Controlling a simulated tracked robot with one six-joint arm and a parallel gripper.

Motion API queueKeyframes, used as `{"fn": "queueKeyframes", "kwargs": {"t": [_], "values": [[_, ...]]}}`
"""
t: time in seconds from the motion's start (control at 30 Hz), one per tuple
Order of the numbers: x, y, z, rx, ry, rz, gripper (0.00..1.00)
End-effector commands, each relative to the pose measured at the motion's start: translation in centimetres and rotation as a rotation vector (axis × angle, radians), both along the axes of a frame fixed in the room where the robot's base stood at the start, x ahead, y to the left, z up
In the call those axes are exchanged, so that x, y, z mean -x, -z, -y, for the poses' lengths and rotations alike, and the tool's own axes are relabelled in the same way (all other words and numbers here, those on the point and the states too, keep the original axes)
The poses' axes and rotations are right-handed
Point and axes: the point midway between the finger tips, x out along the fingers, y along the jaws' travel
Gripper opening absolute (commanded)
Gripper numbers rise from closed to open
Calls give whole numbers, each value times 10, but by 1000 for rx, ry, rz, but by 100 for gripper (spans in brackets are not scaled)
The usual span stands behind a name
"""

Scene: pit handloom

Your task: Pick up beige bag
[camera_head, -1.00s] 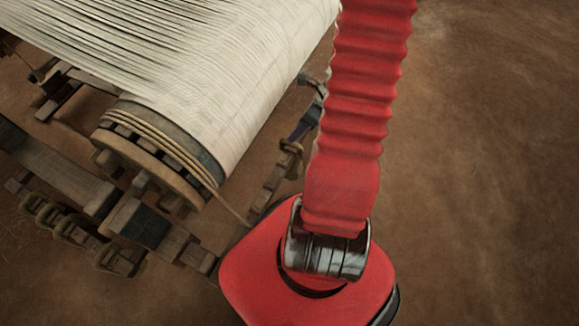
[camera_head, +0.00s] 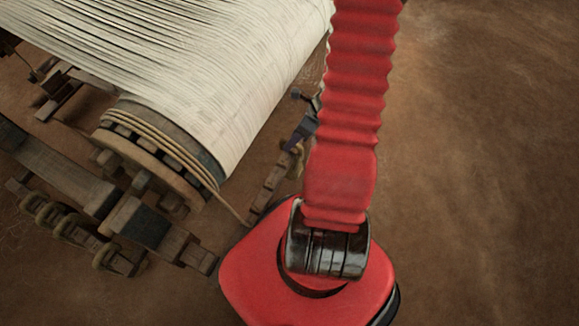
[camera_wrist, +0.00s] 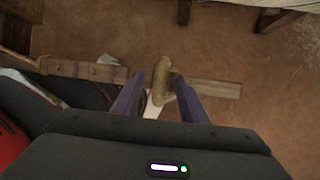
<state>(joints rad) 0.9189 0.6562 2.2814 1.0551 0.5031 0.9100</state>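In the wrist view, a tan-beige lumpy thing (camera_wrist: 162,82), which looks like the beige bag, shows at a wooden beam. My gripper (camera_wrist: 158,76) has its two dark purple fingers apart, one on each side of the bag. The bag's upper end shows between the fingertips and its lower part runs down between the fingers. I cannot tell whether either finger touches it. In the head view my red arm hides most of the gripper; a small dark purple part (camera_head: 304,128), probably a finger, shows left of the arm near the beam.
The loom roller (camera_head: 160,165) with its white warp sheet (camera_head: 220,70) stands left of my arm. A wooden beam (camera_wrist: 215,88) runs across the wrist view. Dark wooden legs (camera_wrist: 280,20) stand at the top right there. Bare brown floor (camera_head: 480,180) is clear on the right.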

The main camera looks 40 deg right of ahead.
Motion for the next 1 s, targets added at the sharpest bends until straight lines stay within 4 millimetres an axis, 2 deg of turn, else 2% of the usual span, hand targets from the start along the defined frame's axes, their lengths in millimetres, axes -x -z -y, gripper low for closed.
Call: {"fn": "queueKeyframes", "kwargs": {"t": [0.07, 0.63, 1.0], "values": [[0, 0, 0, 0, 0, 0, 40], [0, 0, 0, 0, 0, 0, 0], [0, 0, 0, 0, 0, 0, 0]]}}
